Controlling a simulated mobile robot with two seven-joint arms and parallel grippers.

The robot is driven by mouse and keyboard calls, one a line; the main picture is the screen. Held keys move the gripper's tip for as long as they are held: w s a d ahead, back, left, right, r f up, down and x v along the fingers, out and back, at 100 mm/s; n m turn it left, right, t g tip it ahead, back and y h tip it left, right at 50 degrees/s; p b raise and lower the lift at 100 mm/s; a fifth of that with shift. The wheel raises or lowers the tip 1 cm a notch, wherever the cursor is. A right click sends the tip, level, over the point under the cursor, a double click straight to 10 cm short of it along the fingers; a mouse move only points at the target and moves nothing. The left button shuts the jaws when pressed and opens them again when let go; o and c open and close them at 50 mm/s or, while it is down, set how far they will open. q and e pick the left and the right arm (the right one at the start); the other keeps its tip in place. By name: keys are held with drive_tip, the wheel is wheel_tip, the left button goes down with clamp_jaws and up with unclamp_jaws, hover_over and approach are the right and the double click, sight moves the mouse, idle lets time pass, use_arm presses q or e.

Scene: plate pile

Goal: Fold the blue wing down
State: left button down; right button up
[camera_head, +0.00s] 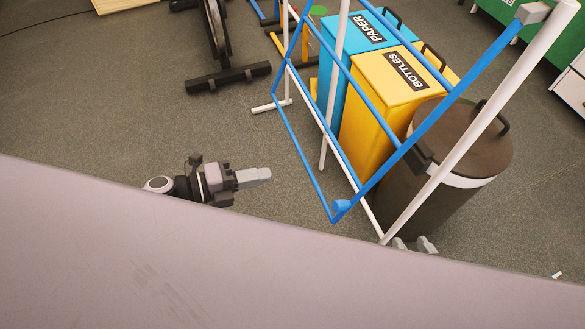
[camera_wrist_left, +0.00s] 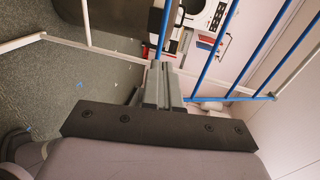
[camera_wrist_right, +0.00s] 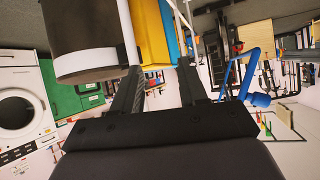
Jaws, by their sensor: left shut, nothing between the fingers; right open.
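The blue wing (camera_head: 306,158) is a frame of blue tubes on a rack with white legs (camera_head: 480,125). It slants across the right half of the head view, with a blue corner piece low at its near end. Its blue bars also show in the left wrist view (camera_wrist_left: 219,45). A blue bent tube with an end piece (camera_wrist_right: 259,99) shows in the right wrist view. My left gripper (camera_head: 268,174) is shut and empty, left of the wing and apart from it. My right gripper (camera_head: 414,244) is open and empty beside the rack's foot, its fingers partly hidden by the pale surface.
A blue paper bin (camera_head: 335,88), a yellow bottles bin (camera_head: 372,110) and a dark round bin (camera_head: 420,190) stand behind the rack. A pale surface (camera_head: 200,270) fills the bottom of the head view. Floor left of the rack is clear near my left gripper.

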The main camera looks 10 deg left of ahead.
use_arm(q)
drive_tip(key=b+x, duration=0.1)
drive_tip(key=x, duration=0.7)
use_arm(e)
drive_tip(key=shift+w+a+r, duration=0.1)
drive_tip(key=shift+a, duration=0.35)
